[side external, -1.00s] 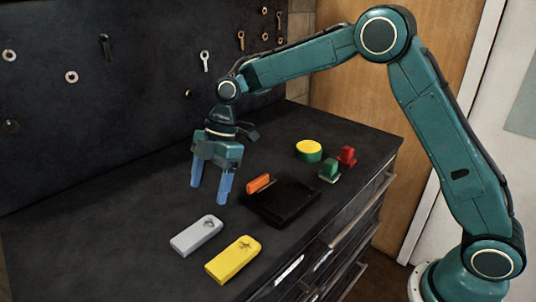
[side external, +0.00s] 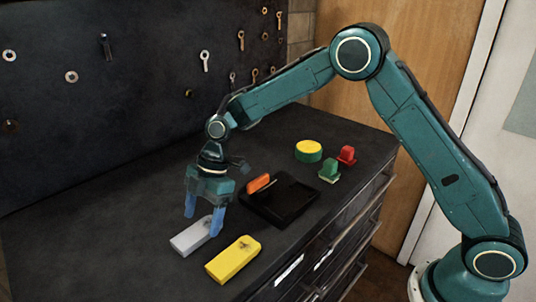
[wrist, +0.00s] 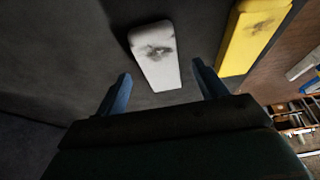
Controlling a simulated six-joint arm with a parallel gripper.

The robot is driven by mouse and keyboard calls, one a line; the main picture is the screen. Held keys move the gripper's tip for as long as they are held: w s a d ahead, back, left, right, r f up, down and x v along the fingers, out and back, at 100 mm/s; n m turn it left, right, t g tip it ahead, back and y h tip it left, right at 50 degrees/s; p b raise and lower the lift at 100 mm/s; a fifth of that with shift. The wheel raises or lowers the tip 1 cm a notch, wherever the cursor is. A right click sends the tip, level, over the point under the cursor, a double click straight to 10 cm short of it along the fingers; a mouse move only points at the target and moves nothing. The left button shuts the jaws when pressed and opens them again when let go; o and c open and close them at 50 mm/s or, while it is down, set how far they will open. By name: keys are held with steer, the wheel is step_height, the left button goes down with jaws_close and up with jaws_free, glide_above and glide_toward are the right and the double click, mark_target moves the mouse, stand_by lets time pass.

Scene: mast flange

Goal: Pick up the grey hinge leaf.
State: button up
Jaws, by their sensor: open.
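The grey hinge leaf (side external: 191,238) is a flat, light grey plate lying on the dark bench top, at the front left in the side external view. In the wrist view the grey leaf (wrist: 155,52) lies ahead of my gripper, between the lines of the two fingers. My gripper (side external: 203,225) points down with its blue fingers apart and nothing between them. It is over the far end of the grey leaf, and one finger partly overlaps that end in the side view. I cannot tell whether they touch. In the wrist view the fingertips of my gripper (wrist: 160,82) show on either side.
A yellow leaf (side external: 233,259) lies close beside the grey one, to its right. A black tray (side external: 283,203) with an orange piece (side external: 259,183) at its edge is behind. Green (side external: 329,170) and red (side external: 347,155) pieces and a yellow-green disc (side external: 309,150) stand farther back. The bench left of the grey leaf is clear.

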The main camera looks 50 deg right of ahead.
mark_target(198, 233)
steer(key=shift+x, duration=1.15)
steer(key=c, duration=1.4)
